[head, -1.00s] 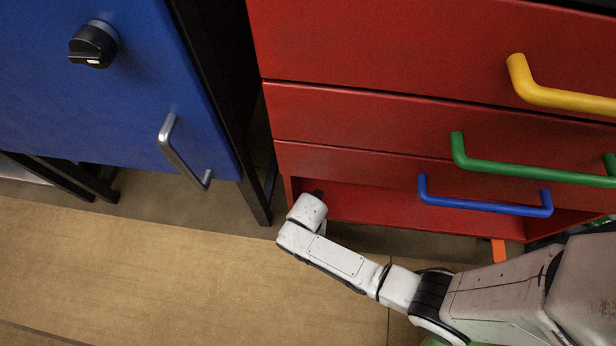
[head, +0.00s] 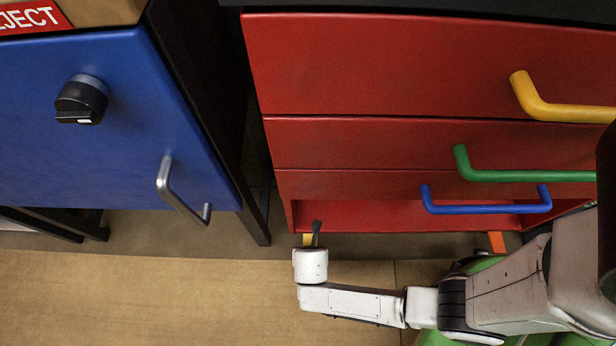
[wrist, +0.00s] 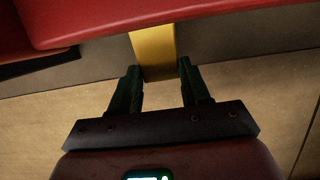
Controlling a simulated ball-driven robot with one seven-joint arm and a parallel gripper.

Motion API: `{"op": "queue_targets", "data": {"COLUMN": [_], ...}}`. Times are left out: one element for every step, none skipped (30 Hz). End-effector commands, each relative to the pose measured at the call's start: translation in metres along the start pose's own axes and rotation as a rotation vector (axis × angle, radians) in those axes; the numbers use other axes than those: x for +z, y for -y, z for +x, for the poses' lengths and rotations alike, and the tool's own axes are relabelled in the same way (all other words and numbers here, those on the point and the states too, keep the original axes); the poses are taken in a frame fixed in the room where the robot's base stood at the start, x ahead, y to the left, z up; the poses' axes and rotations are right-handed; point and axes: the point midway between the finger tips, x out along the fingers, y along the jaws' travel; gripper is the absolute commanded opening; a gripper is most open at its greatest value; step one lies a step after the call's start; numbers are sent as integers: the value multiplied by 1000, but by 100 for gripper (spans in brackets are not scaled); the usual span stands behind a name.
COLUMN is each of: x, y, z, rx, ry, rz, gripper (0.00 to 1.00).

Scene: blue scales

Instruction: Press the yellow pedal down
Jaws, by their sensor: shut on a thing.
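The yellow pedal (wrist: 154,52) is a flat yellow bar that juts out from under the red cabinet. In the wrist view its end lies between the two dark fingers of my gripper (wrist: 158,82), which is shut on it. In the head view only a small yellow piece of the pedal (head: 307,240) shows, beside my gripper (head: 316,228) at the cabinet's lower left. My wrist hides part of this area, and I cannot tell how far down the pedal sits.
The red cabinet (head: 370,70) has yellow, green and blue drawer handles above my arm. An orange pedal (head: 496,242) shows under its right side. A blue cabinet (head: 110,150) with a black knob and metal handle stands at left. The tan floor (head: 130,300) is clear.

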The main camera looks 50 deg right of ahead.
Motion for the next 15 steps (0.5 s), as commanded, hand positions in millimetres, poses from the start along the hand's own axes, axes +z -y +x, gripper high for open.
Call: {"op": "queue_targets", "data": {"x": [-2, -2, -2, -2, -2, -2, -2, -2, -2, -2, -2, -2, -2, -2, -2], "y": [2, 2, 2, 2, 2, 2, 2, 2, 2, 2, 2, 2, 2, 2, 2], "z": [4, 5, 6, 6, 6, 6, 6, 6, 6, 5, 5, 5, 5, 5, 5], "rx": [-7, -7, -6, -5, -5, -4, -3, -3, -2, -2, -2, -2, -2, -2, -2], "ry": [24, 38, 55, 64, 73, 80, 84, 87, 90, 90, 90, 90, 90, 89, 89], "rz": [-4, -3, -3, -2, -2, -2, -2, -2, -2, -1, -1, -1, -1, -1, -1], "gripper": [0, 0, 0, 0, 0, 0, 0, 0, 0, 0, 0, 0, 0, 0, 0]}}
